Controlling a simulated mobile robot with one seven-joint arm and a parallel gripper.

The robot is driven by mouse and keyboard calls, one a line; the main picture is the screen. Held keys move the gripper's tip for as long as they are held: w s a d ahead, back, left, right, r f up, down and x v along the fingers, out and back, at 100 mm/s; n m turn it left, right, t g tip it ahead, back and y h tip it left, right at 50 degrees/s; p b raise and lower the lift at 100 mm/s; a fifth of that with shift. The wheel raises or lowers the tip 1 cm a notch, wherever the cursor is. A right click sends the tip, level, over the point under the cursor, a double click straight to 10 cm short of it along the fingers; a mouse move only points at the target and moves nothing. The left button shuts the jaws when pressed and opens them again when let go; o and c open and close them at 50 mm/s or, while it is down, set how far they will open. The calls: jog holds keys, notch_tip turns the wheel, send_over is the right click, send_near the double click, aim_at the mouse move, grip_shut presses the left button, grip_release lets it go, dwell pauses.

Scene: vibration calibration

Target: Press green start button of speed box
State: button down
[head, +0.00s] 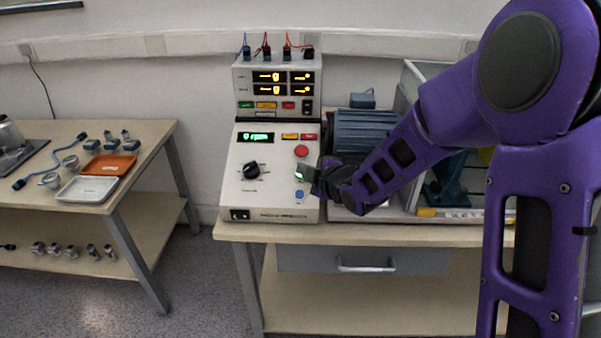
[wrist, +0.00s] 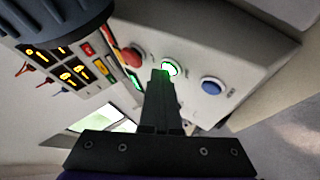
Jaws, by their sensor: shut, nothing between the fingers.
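The speed box (head: 240,192) stands on the right-hand bench, a pale sloped panel with a green "0 rpm" display (head: 256,137). Its green start button (head: 299,176) glows between the red button (head: 301,151) above and the blue button (head: 299,194) below. My gripper (head: 309,178) is at the panel's right side, close to the green button. In the wrist view the shut fingers (wrist: 162,75) overlap the lower edge of the lit green button (wrist: 170,68). Whether they touch it cannot be told. The red (wrist: 132,57) and blue (wrist: 212,86) buttons lie to either side.
A black knob (head: 251,170) sits left on the panel. A display unit (head: 277,88) with plugged cables stands behind. A blue-grey motor (head: 365,130) is to the right, partly behind my arm. A side table (head: 140,150) with trays and parts stands left, across a floor gap.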

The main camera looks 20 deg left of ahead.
jog(key=shift+s+d+r, duration=0.1)
jog(key=shift+s+r, duration=0.25)
jog(key=shift+r, duration=0.3)
jog(key=shift+r, duration=0.1)
jog(key=r, duration=0.1)
jog(key=s+r+p, duration=0.1)
jog(key=r, duration=0.1)
jog(key=s+r+p, duration=0.1)
jog(key=shift+d+r, duration=0.15)
jog(key=shift+d, duration=0.1)
dwell(0.5)
